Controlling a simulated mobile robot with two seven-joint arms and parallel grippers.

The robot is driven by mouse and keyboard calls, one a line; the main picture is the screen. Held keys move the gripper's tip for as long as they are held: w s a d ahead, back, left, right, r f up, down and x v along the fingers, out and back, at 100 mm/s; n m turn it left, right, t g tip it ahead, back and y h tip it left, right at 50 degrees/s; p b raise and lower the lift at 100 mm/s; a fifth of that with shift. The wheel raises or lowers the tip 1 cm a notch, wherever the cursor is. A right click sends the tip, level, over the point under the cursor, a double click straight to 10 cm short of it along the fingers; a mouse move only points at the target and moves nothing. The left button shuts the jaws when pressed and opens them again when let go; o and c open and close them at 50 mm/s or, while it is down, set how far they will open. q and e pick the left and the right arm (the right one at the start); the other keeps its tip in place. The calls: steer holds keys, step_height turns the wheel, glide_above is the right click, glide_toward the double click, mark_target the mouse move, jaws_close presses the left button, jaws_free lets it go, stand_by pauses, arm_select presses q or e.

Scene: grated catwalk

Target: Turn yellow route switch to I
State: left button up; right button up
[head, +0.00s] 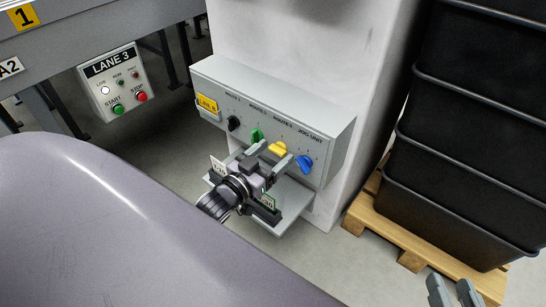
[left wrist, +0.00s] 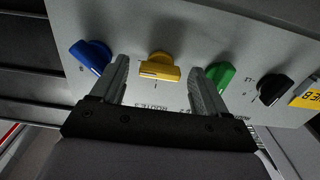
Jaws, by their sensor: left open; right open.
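The yellow route switch (head: 277,148) is a knob on the sloped face of a grey control box, between a green knob and a blue knob. It also shows in the left wrist view (left wrist: 160,68), with its bar lying nearly crosswise in that picture. My left gripper (head: 273,152) is open in front of the box, its two fingers on either side of the yellow knob. In the left wrist view a gap shows between knob and each finger. I cannot tell which mark the knob points at. My right gripper (head: 455,291) is open and empty at the lower right.
On the same box are a black knob (head: 233,123), a green knob (head: 256,135) and a blue knob (head: 304,163) close to my left fingers. A small shelf (head: 290,213) sits below. Black crates (head: 465,145) on a pallet stand right; a Lane 3 button panel (head: 118,82) is left.

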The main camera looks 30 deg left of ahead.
arm_select(q)
steer(key=shift+w, duration=0.3)
steer(key=c, duration=1.1)
steer(key=shift+o, duration=0.2)
